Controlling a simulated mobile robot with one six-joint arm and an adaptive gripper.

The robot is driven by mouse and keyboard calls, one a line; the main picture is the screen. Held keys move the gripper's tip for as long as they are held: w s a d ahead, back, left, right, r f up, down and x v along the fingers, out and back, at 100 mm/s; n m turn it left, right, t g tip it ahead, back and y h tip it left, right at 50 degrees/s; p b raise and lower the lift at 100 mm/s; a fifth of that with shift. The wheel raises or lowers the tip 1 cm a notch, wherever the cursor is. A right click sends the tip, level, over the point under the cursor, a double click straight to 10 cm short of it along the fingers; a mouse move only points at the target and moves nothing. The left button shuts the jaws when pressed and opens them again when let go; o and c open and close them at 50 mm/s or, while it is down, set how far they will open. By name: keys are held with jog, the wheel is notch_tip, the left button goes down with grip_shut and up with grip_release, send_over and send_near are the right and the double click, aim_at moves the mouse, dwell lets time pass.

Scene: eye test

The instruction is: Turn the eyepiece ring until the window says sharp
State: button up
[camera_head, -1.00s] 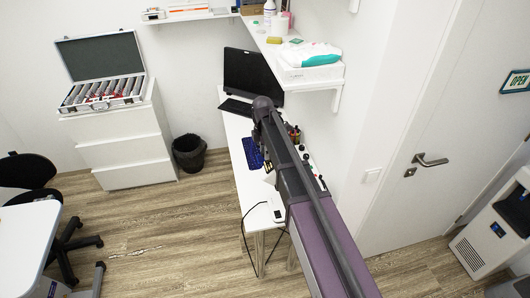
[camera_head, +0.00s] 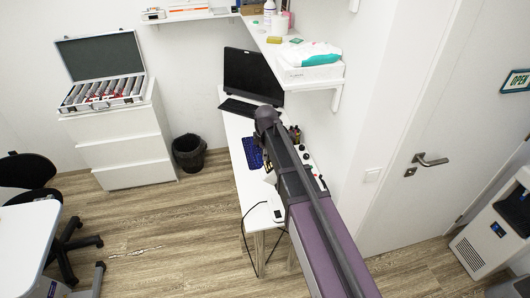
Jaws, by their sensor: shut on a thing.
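A small pale thing with dark and yellow parts (camera_head: 268,170) shows at the arm's left side, partly covered, too small to name.
A black bin (camera_head: 188,154) stands left. An open lens case (camera_head: 104,104) sits on white drawers (camera_head: 125,150).

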jog(key=shift+s+m+t, duration=0.15)
jog(key=shift+m+t, duration=0.25)
jog(key=o, duration=1.2)
jog(key=shift+c, duration=0.2)
jog(key=shift+w, duration=0.25)
